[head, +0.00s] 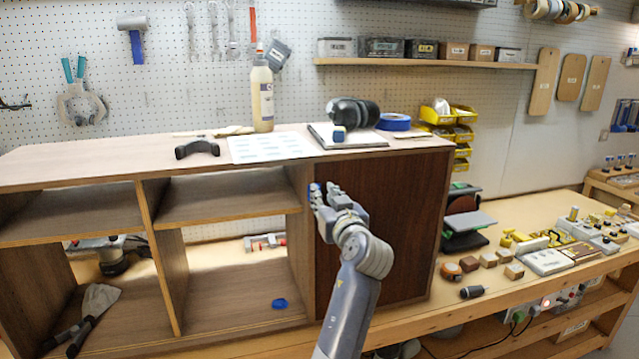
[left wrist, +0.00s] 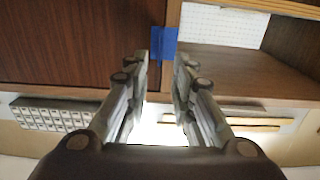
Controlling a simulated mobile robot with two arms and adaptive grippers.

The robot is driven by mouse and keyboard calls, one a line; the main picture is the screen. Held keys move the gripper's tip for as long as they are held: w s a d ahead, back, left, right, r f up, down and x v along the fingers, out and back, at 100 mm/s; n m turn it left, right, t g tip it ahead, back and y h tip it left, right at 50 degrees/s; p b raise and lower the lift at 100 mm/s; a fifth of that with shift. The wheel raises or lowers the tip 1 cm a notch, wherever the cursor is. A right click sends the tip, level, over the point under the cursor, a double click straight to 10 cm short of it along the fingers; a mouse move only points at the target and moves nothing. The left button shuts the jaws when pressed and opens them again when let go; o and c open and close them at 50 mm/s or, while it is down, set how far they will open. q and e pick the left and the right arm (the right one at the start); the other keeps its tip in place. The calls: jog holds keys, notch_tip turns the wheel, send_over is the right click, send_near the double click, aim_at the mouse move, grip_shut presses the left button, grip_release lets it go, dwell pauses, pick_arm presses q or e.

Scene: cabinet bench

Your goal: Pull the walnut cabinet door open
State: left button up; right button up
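The walnut cabinet door (head: 405,225) is the dark brown panel at the right end of the cabinet. It looks closed, and it also fills the upper left of the left wrist view (left wrist: 75,45). A blue tab (left wrist: 163,46) shows at the door's edge, beside the open shelf. My left gripper (head: 318,196) is in front of the door's left edge. In the left wrist view its two fingers (left wrist: 161,62) stand apart, one on each side of the blue tab. I cannot tell whether they touch it. My right gripper is not in view.
The cabinet's open shelves (head: 225,200) lie left of the door. A bottle (head: 262,95), a black tool (head: 352,112) and blue tape (head: 394,122) stand on the cabinet top.

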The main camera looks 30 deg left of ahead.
pick_arm(q)
jog(key=shift+p+x, duration=0.65)
jog(key=shift+x, duration=1.7)
jog(key=shift+d, duration=0.1)
grip_shut()
